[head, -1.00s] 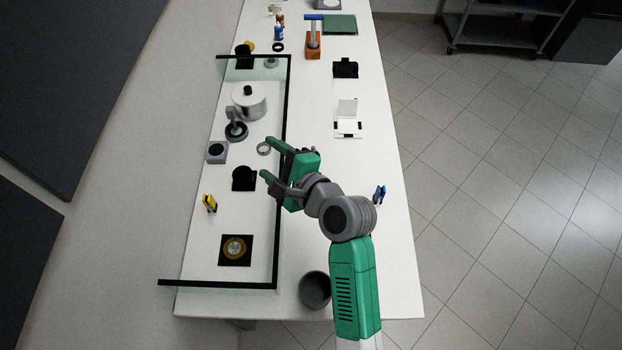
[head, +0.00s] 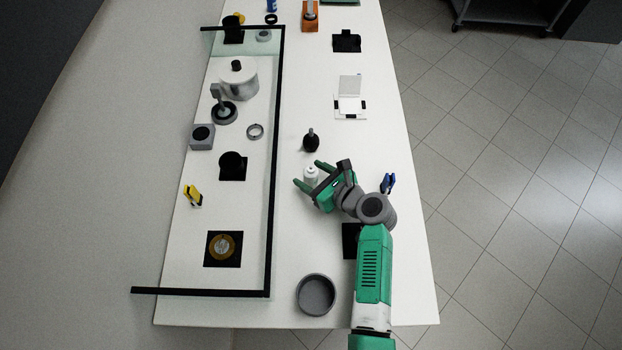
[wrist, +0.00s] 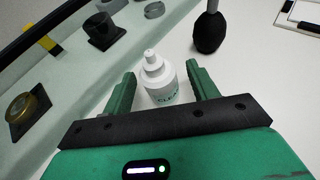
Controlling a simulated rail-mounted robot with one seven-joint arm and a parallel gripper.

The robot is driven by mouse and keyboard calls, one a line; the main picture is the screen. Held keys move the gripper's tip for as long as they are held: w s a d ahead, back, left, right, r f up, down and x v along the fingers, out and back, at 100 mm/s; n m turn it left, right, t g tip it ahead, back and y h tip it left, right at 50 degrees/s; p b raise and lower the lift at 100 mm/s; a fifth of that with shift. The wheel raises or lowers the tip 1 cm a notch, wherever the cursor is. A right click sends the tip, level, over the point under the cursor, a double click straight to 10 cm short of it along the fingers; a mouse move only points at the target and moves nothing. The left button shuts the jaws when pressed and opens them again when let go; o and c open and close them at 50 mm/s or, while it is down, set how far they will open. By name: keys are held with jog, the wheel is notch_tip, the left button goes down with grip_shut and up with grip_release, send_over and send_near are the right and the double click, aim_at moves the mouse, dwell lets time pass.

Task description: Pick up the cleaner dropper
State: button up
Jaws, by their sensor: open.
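The cleaner dropper is a small white bottle (head: 311,174) with a stepped nozzle, standing upright on the white table. In the wrist view the bottle (wrist: 159,80) stands between the two green fingers, with part of a dark label word visible low on its side. My gripper (head: 309,175) is open around the bottle, one finger on each side. In the wrist view gaps show between the bottle and both fingers (wrist: 160,88). The bottle's base is partly hidden by the gripper body.
A black blower bulb (head: 311,142) stands just beyond the bottle. A black-framed clear panel (head: 273,170) runs along the left, with optics behind it. A grey round bowl (head: 316,294) is near the front edge. Blue tweezers or clip (head: 387,183) stand at the right.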

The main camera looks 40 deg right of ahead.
jog(key=shift+x, duration=1.05)
jog(key=c, duration=1.2)
jog(key=shift+o, duration=0.2)
jog(key=shift+r, duration=0.1)
